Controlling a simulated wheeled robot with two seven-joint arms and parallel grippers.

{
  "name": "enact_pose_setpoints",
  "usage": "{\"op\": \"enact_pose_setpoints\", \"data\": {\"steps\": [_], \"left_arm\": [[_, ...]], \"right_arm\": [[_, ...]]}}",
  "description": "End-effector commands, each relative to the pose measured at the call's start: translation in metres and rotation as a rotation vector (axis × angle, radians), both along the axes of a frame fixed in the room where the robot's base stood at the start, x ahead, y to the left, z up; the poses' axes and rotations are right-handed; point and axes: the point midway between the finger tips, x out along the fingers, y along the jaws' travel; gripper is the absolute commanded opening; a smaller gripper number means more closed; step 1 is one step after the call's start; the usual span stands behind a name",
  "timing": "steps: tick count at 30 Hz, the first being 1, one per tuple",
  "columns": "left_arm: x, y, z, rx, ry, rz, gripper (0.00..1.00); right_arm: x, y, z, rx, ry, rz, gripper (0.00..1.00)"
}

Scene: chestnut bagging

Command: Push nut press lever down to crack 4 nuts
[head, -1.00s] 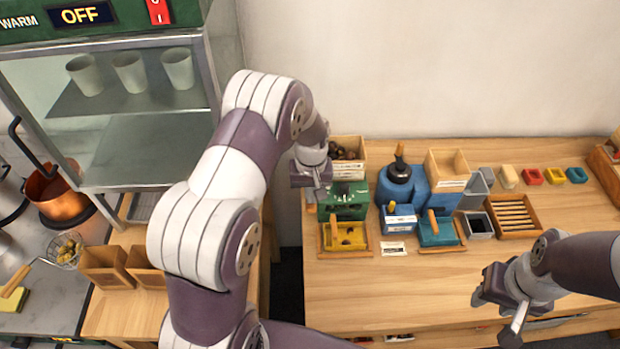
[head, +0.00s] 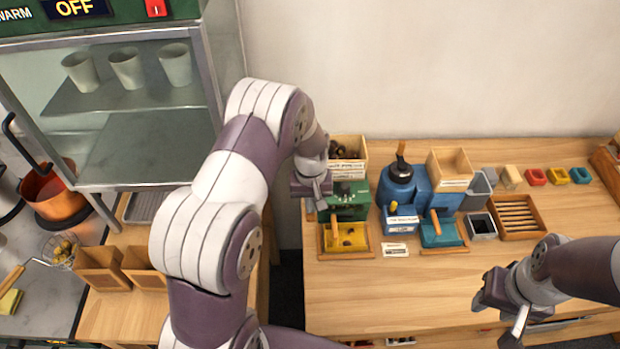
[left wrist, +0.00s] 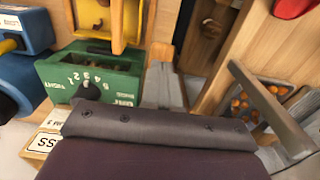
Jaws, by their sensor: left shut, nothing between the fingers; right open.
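The green nut press (head: 346,207) stands at the left end of the wooden table, with a yellow tray (head: 347,238) in front of it. In the left wrist view the press (left wrist: 95,72) shows a numbered dial. I cannot clearly make out its lever. My left gripper (head: 316,202) is shut and empty, pointing down at the press's left side. Its grey fingers (left wrist: 163,88) show beside the press in the left wrist view; contact cannot be told. A wooden box of dark nuts (head: 347,168) stands behind the press. My right gripper (head: 497,312) is open and empty over the table's front right.
A blue machine (head: 400,190) and a teal tray (head: 440,232) stand right of the press. A slatted wooden tray (head: 516,216) lies further right. A metal cabinet (head: 205,90) stands at left, with a gap before the table.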

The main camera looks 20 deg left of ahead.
Motion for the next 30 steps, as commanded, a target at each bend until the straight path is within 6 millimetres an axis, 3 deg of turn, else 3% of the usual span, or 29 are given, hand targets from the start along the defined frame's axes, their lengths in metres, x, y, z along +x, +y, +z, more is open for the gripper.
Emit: {"op": "enact_pose_setpoints", "data": {"steps": [3,16,20,30], "left_arm": [[-0.002,-0.001,-0.011,0.000,0.002,0.000,0.00],[-0.002,-0.001,-0.016,0.000,0.003,0.000,0.00],[-0.001,-0.001,-0.008,0.000,0.001,0.000,0.00],[0.003,0.002,0.047,0.000,0.000,0.001,0.00]], "right_arm": [[0.000,0.000,-0.007,0.000,0.000,0.000,0.43],[0.000,0.000,-0.010,0.000,0.000,0.000,0.43],[0.000,0.000,-0.004,0.000,0.000,0.000,0.43],[0.000,0.000,0.040,0.000,0.000,0.000,0.43]]}}
